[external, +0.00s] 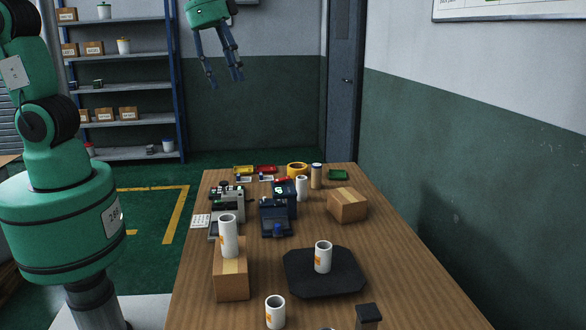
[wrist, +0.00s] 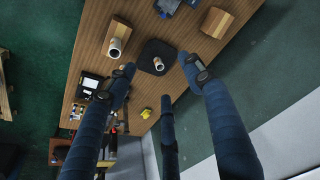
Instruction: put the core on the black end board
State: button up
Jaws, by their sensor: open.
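The black end board (external: 340,284) lies flat on the wooden table. A taller white core (external: 228,236) stands on a cardboard box left of the board. Another white core (external: 275,312) stands at the table's front. My gripper (external: 226,82) is high above the far part of the scene, empty, its fingers spread and pointing down. In the wrist view, the board (wrist: 172,48) with its core (wrist: 158,64) shows between my fingers (wrist: 160,76), well apart from them.
The cardboard box (external: 232,282) and a second box (external: 348,205) flank the board. A shelf (external: 120,100) stands at the back left. The table's right side is mostly clear.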

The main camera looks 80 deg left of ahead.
jog(key=s+a+r+n+t, duration=0.1)
jog(key=s+a, duration=0.2)
jog(key=s, duration=0.8)
jog(key=s+a+r+n+t, duration=0.1)
jog(key=s+a+r+n, duration=0.1)
jog(key=s, duration=0.9)
jog(key=shift+a, duration=0.75)
jog(key=shift+f+b, duration=0.4)
